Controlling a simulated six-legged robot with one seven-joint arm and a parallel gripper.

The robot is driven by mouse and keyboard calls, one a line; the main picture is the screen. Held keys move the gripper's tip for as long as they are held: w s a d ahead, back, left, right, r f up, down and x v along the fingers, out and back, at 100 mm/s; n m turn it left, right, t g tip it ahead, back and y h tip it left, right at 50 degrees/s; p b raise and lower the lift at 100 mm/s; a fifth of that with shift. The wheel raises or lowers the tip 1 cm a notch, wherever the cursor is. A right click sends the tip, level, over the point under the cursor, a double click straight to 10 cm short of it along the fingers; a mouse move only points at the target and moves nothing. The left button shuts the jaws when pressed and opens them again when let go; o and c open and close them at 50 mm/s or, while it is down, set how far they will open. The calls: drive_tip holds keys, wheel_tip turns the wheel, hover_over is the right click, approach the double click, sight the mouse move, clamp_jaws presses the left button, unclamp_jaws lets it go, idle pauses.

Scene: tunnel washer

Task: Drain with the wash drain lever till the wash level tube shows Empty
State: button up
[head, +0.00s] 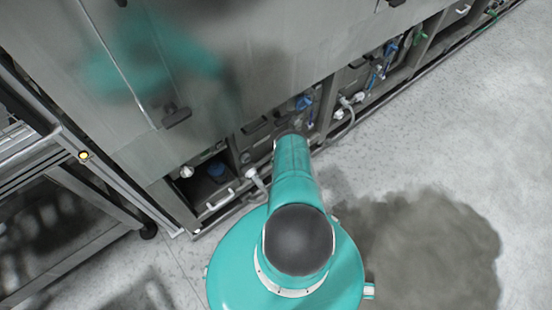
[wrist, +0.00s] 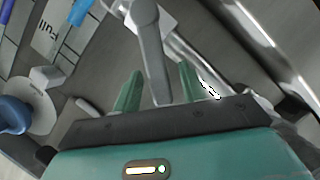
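In the wrist view, my gripper (wrist: 159,85) has its two green fingers apart. A grey lever-like bar (wrist: 150,50) reaches down between them. I cannot tell for certain that this bar is the wash drain lever. A light plate with the upturned word "Full" (wrist: 50,38) is at the upper left, with a blue part (wrist: 79,12) beside it. The liquid level and any "Empty" mark are not readable. In the head view my arm hides the gripper and bar.
The grey washer wall (head: 230,60) fills the upper head view, with open lower bays holding valves and blue parts (head: 216,171). A metal frame (head: 110,185) stands at left. The floor (head: 450,140) at right is clear, with a dark wet-looking patch (head: 430,245).

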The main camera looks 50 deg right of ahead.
drive_tip(key=v, duration=1.4)
drive_tip(key=shift+d, duration=0.1)
